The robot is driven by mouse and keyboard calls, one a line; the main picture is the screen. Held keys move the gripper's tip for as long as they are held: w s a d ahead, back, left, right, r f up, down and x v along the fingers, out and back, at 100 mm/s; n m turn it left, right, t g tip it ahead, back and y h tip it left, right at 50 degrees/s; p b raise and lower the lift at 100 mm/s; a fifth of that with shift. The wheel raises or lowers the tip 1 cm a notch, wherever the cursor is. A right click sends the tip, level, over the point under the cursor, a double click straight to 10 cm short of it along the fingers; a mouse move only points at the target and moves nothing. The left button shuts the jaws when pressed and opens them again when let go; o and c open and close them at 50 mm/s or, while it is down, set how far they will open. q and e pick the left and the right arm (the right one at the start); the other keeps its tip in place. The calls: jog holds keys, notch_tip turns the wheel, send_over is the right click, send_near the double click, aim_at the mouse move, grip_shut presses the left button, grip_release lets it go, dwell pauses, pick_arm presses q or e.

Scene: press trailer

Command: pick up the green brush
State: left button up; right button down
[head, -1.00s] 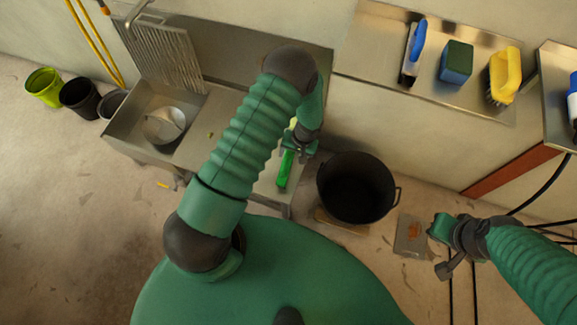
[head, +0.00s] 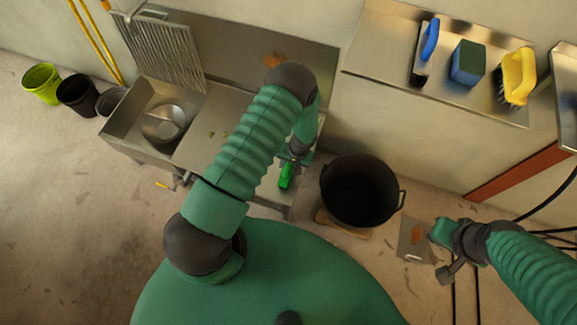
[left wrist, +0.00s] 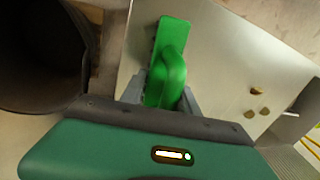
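The green brush (head: 286,177) lies on the steel sink counter, partly hidden under my left gripper (head: 291,159) in the head view. In the left wrist view the brush (left wrist: 172,62) shows its flat block and raised handle. The two grey fingers of my left gripper (left wrist: 162,97) stand apart, one on each side of the handle. Whether they touch it is hard to tell. My right gripper (head: 440,252) is open and empty, low at the right, far from the brush.
A black pot (head: 358,190) stands on the right of the counter. The sink basin (head: 135,122) holds a metal bowl (head: 164,123). A shelf (head: 390,50) at the upper right holds a blue brush (head: 430,42), a sponge (head: 467,63) and a yellow brush (head: 519,75). Small scraps lie on the counter.

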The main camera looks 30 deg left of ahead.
pick_arm(q)
jog(key=shift+d, duration=0.15)
grip_shut()
jog(key=shift+r, duration=0.1)
